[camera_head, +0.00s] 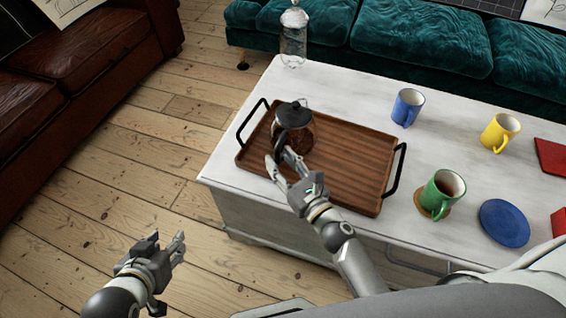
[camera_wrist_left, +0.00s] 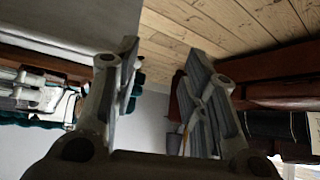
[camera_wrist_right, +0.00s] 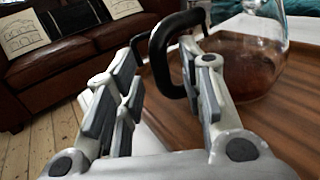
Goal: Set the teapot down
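The teapot (camera_head: 293,133), glass with a black lid, black handle and brown liquid, stands upright on the left part of the wooden tray (camera_head: 345,165). Its body and base also show in the right wrist view (camera_wrist_right: 247,68), resting on the tray. My right gripper (camera_head: 279,161) is at the teapot's handle side. In the right wrist view its fingers are spread apart, with the black handle (camera_wrist_right: 160,55) between and just beyond them, close to the right finger. Whether a finger touches the handle is unclear. My left gripper (camera_head: 172,248) is open and empty over the floor, left of the table.
The white table (camera_head: 390,83) also bears a glass bottle (camera_head: 293,40), a blue mug (camera_head: 407,107), a yellow mug (camera_head: 500,132), a green mug (camera_head: 441,193) on a coaster and a blue plate (camera_head: 503,223). The tray has raised black handles. Its right half is clear.

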